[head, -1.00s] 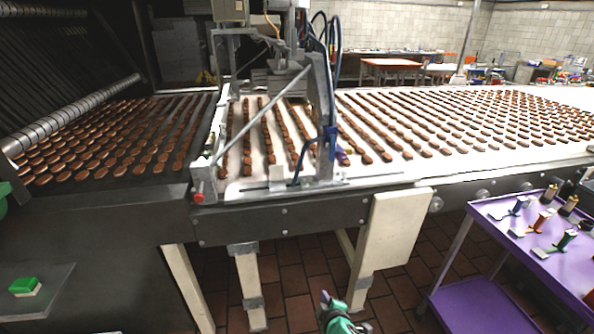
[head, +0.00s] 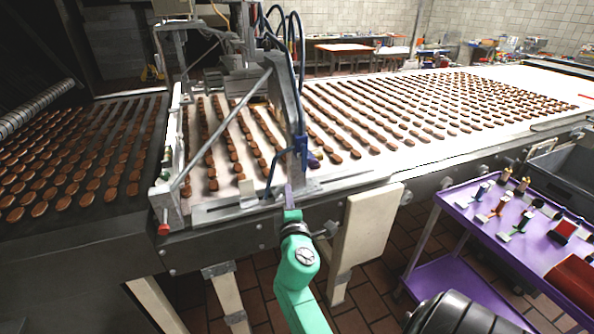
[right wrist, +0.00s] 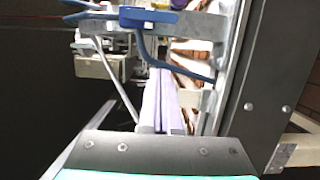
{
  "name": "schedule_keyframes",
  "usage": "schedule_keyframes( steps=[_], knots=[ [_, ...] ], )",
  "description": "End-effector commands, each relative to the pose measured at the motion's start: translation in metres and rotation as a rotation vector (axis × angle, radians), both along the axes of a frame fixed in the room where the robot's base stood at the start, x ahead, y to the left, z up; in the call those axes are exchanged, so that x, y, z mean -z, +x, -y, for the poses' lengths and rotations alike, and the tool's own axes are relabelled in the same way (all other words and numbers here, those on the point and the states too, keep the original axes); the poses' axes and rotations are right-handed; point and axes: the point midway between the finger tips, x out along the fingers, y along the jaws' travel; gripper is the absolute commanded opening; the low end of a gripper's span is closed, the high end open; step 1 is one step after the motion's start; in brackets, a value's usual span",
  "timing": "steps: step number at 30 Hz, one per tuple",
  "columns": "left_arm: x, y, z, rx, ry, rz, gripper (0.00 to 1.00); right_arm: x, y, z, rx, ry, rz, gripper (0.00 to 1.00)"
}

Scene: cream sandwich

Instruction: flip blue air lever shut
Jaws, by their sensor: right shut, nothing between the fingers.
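The blue air lever (head: 300,144) is on the upright metal frame at the conveyor's near side, with blue hose running down from it. In the right wrist view the blue lever (right wrist: 149,18) lies crosswise at the top, on a metal bracket. My right gripper (head: 289,196) is shut and empty. It points up toward the frame, below the lever and apart from it. Its closed lavender fingers (right wrist: 164,103) point at the lever's area in the right wrist view. My left gripper is not in view.
The conveyor (head: 340,183) carries many rows of brown biscuits. A red knob (head: 163,229) sits at the frame's lower left. Blue hoses (right wrist: 142,48) loop beside the lever. A purple cart (head: 470,222) with small coloured parts stands right. The tiled floor between is partly clear.

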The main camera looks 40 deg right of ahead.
Motion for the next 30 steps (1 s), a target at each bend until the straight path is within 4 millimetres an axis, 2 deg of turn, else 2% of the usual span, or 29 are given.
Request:
schedule_keyframes(
  steps=[6,13,15,19,30],
  knots=[
    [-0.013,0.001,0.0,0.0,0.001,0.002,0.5,-0.005,0.037,0.025,0.001,-0.001,0.002,0.0],
    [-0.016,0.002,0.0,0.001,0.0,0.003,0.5,-0.002,0.077,0.053,0.002,0.0,0.0,0.0],
    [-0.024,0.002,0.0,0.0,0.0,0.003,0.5,-0.004,0.069,0.067,0.003,-0.001,-0.003,0.0],
    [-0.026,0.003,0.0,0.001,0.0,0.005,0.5,-0.002,0.063,0.082,0.001,-0.001,-0.002,0.0],
    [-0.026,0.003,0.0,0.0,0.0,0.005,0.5,0.0,0.061,0.087,0.0,0.002,-0.001,0.0]
  ],
)
